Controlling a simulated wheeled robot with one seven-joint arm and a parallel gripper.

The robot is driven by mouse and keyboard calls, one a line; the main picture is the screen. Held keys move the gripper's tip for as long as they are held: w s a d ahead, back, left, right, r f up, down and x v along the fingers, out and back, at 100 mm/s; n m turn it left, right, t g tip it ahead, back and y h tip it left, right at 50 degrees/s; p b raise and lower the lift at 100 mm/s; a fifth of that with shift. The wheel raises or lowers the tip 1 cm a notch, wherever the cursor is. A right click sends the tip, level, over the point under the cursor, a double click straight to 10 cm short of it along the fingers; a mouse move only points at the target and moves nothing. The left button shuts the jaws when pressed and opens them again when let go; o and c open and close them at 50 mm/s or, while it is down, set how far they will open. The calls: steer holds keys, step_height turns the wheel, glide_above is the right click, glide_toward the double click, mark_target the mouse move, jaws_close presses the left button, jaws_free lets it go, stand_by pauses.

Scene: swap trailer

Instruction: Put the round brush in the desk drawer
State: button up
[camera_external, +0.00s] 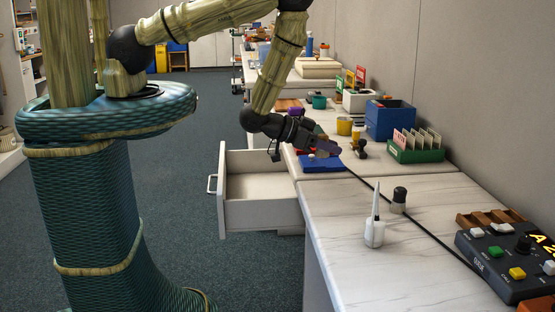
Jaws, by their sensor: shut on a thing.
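The desk drawer (262,215) is pulled open to the left of the desk, and the visible part of its inside is empty. My gripper (312,144) is at the desk's left edge, just right of the open drawer and above a blue tray (321,164). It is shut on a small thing. A dull purple shape (328,148) shows at its tip, but I cannot tell whether this is the round brush. No round brush can be made out clearly elsewhere.
A green card box (416,154) and blue bin (389,121) stand behind.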

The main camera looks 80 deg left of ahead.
steer(key=s+f, duration=0.4)
steer(key=f, duration=0.1)
steer(key=shift+s+f, duration=0.2)
stand_by(0.5)
steer(key=d, duration=0.7)
steer(key=shift+d, duration=0.1)
steer(key=shift+w, duration=0.15)
